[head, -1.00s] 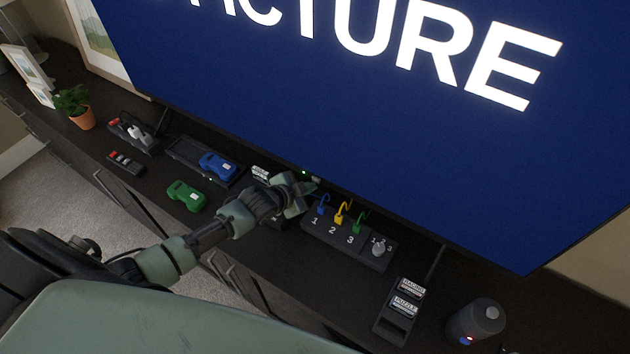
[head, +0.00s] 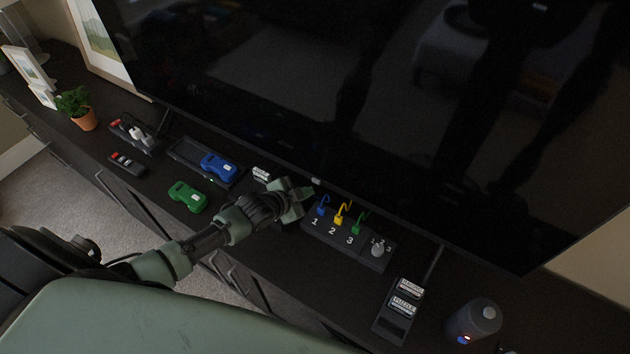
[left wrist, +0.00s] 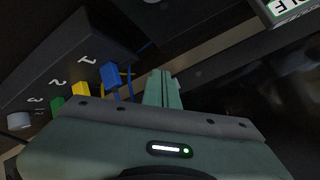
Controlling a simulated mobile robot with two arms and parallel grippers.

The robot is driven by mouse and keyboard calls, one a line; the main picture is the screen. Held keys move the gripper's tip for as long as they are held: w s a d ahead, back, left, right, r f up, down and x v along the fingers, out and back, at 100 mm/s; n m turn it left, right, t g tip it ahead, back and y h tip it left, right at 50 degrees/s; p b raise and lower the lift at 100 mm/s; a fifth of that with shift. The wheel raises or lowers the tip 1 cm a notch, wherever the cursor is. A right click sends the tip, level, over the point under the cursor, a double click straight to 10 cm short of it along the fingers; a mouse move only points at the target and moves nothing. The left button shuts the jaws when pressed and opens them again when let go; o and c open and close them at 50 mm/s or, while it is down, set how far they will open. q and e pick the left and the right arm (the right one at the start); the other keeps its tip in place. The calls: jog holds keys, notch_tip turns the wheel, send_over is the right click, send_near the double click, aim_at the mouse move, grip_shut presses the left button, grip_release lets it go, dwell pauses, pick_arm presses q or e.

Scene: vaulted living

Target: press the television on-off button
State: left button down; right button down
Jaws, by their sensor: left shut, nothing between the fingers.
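The television (head: 330,100) fills the upper part of the head view. Its screen is dark and only mirrors the room. A small pale piece (head: 316,181), perhaps the on-off button, shows at the screen's lower edge. My left gripper (head: 306,191) is just below and left of this piece, with a small gap that I cannot judge exactly. In the left wrist view its fingers (left wrist: 163,88) are together and empty. My right gripper is not in view.
Right of the gripper stands a switch box (head: 345,243) with blue, yellow and green plugs. A blue controller (head: 218,166), a green one (head: 187,197), a power strip (head: 135,136), a cartridge holder (head: 398,318) and a dark cylinder (head: 474,322) also stand on the cabinet.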

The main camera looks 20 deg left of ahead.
pick_arm(q)
jog(key=shift+s+p, duration=0.35)
jog(key=shift+s, duration=0.05)
jog(key=shift+s+a+p, duration=0.2)
jog(key=shift+s+p, duration=0.45)
jog(key=shift+s, duration=0.55)
jog(key=shift+s+a+p, duration=0.2)
jog(key=shift+s+p, duration=0.45)
jog(key=shift+s, duration=0.75)
